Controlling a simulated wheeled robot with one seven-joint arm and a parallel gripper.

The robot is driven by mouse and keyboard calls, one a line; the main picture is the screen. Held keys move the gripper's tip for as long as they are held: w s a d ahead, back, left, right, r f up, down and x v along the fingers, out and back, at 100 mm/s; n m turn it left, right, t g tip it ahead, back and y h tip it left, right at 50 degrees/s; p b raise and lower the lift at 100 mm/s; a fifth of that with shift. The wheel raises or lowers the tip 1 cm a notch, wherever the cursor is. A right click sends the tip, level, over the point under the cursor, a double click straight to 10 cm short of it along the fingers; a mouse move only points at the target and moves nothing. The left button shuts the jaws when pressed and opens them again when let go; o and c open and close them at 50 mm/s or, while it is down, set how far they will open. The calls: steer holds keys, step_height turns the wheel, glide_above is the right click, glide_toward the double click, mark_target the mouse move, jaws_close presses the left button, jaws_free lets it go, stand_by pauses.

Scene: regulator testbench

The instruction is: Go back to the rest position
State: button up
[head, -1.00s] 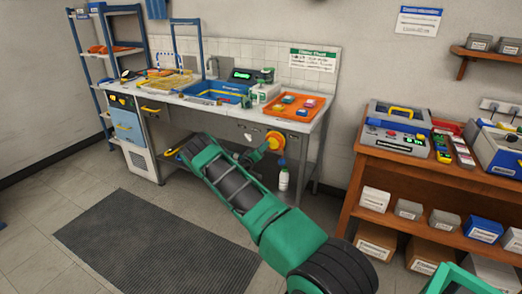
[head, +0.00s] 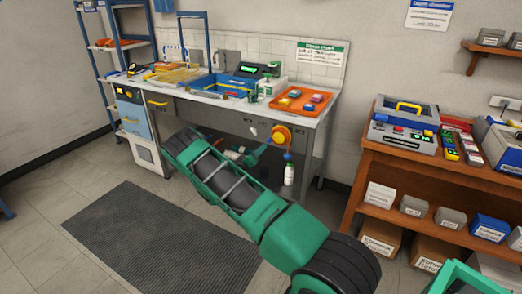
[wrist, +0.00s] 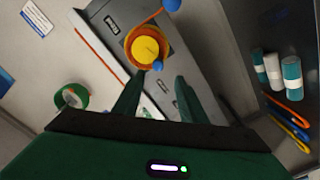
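My arm (head: 225,190) reaches from the lower right toward the front of the workbench in the head view, and its far end is partly hidden there. In the wrist view, the two dark green fingers of my gripper (wrist: 157,92) stand apart with nothing visibly held. A yellow and orange round knob (wrist: 146,47) lies beyond the fingertips, near the gap between them. The knob also shows in the head view (head: 282,136), on the bench front below the worktop.
The workbench has a blue basin (head: 220,88) and an orange tray (head: 302,101) with small coloured items. A white bottle (head: 289,174) stands underneath. A wooden shelf unit (head: 385,158) with devices and boxes stands at right. The floor around the dark mat (head: 160,238) is clear.

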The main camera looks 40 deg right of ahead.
steer(key=shift+s+a, duration=0.15)
steer(key=shift+a, duration=0.2)
stand_by(0.3)
steer(key=s+r+m+g+y, duration=0.3)
steer(key=s+r+g+y, duration=0.1)
steer(key=s+r, duration=0.5)
steer(key=s+r+m+g+y, duration=0.35)
steer(key=s+r, duration=0.35)
steer(key=s, duration=0.5)
steer(key=s+a+r+n+y, duration=0.1)
steer(key=s+a+r+y, duration=0.1)
steer(key=s+a, duration=0.6)
steer(key=s+a+r+n+y, duration=0.1)
steer(key=s+a+r+y, duration=0.2)
steer(key=s+a, duration=0.5)
steer(key=s+a+r+n+y, duration=0.2)
steer(key=s+a, duration=0.6)
steer(key=s, duration=0.5)
steer(key=shift+s+a+r+y, duration=0.25)
steer(key=shift+r+y, duration=0.35)
steer(key=shift+y, duration=0.55)
steer(key=shift+w+t, duration=0.1)
steer(key=shift+t, duration=0.15)
